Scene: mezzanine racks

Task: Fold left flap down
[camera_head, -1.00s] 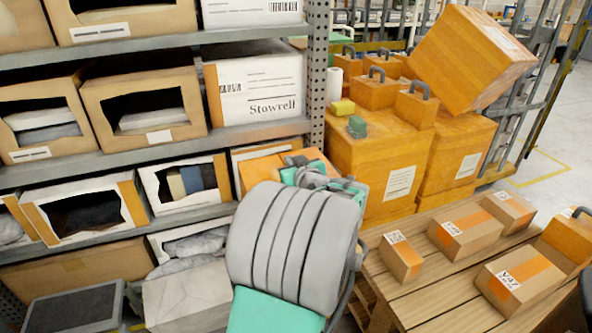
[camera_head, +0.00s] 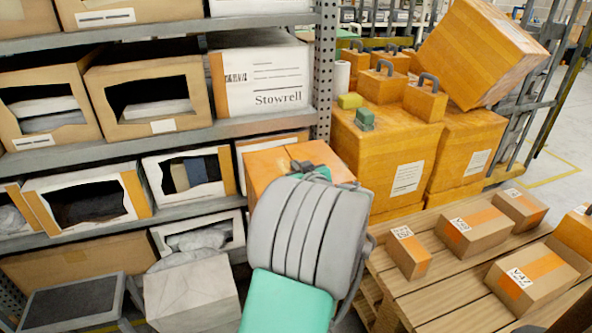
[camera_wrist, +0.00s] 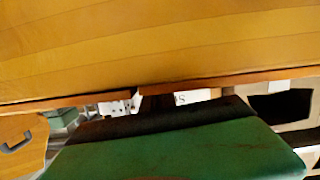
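An orange box (camera_head: 272,167) stands in front of the lower rack shelf, and its right and lower parts are hidden behind my arm. I cannot make out its left flap separately in the head view. My gripper (camera_head: 310,172) is at the box's top, mostly hidden by my grey wrist. In the wrist view, a close orange panel (camera_wrist: 160,45) fills the upper half, with its lower edge running across the picture. A green, dark-edged part of my gripper (camera_wrist: 165,145) lies just below that edge. I cannot tell whether they touch, or how far the fingers are apart.
A rack with open boxes (camera_head: 150,97) stands at left and behind. Large orange boxes (camera_head: 385,155) stand behind to the right, one tilted (camera_head: 485,50). A wooden pallet (camera_head: 425,290) with small cartons is at right. A grey-white box (camera_head: 190,295) is at lower left.

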